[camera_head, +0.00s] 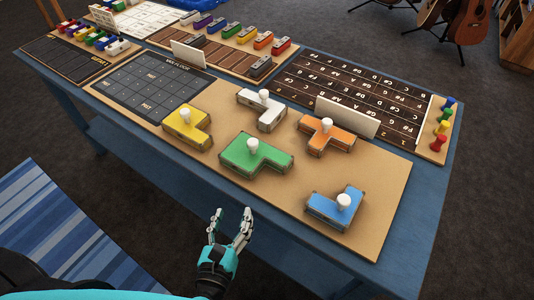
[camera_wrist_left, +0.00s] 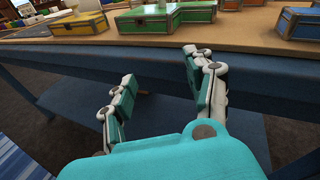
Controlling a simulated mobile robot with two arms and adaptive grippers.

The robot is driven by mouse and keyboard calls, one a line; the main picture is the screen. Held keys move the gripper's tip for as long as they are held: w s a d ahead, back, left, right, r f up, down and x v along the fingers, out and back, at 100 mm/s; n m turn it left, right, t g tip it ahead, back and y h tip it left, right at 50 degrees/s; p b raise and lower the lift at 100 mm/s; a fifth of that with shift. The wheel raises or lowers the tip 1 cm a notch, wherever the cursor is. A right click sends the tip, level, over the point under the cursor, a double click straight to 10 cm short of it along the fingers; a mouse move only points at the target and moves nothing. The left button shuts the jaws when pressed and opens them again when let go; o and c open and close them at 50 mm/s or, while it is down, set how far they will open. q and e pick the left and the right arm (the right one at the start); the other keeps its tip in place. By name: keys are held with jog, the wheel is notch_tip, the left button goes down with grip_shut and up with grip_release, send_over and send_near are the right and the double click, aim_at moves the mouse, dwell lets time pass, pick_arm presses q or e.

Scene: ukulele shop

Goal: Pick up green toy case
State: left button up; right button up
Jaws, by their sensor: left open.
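The green toy case (camera_head: 262,158) is a wide, stepped block with a white knob on top. It lies on the tan board near the middle of the blue table. In the left wrist view the green case (camera_wrist_left: 148,20) shows at the top, beyond the table edge. My left gripper (camera_head: 231,214) is open and empty, in front of the table's near edge and apart from the case. Its two fingers (camera_wrist_left: 158,75) stand spread in the left wrist view. My right gripper is not in view.
Yellow (camera_head: 181,135), white (camera_head: 268,117), orange (camera_head: 333,139) and blue (camera_head: 324,208) cases with white knobs stand around the green one on the tan board (camera_head: 375,185). The table's near edge (camera_wrist_left: 90,42) lies between my left gripper and the cases. Fretboard panels and coloured pegs lie farther back.

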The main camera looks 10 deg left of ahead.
pick_arm(q)
jog(key=m+t, duration=0.2)
send_near(251, 147)
jog(key=w+p, duration=0.1)
jog(key=w, duration=0.1)
jog(key=w+p, duration=0.2)
jog(key=w, duration=0.1)
jog(key=shift+w+a, duration=0.3)
jog(key=shift+a, duration=0.05)
jog(key=w+p, duration=0.1)
jog(key=w, duration=0.4)
jog(key=shift+w+d+r+p, duration=0.1)
jog(key=shift+w+d+p, duration=0.1)
jog(key=shift+p, duration=0.2)
jog(key=shift+w, duration=0.35)
jog(key=shift+s, duration=0.1)
grip_shut()
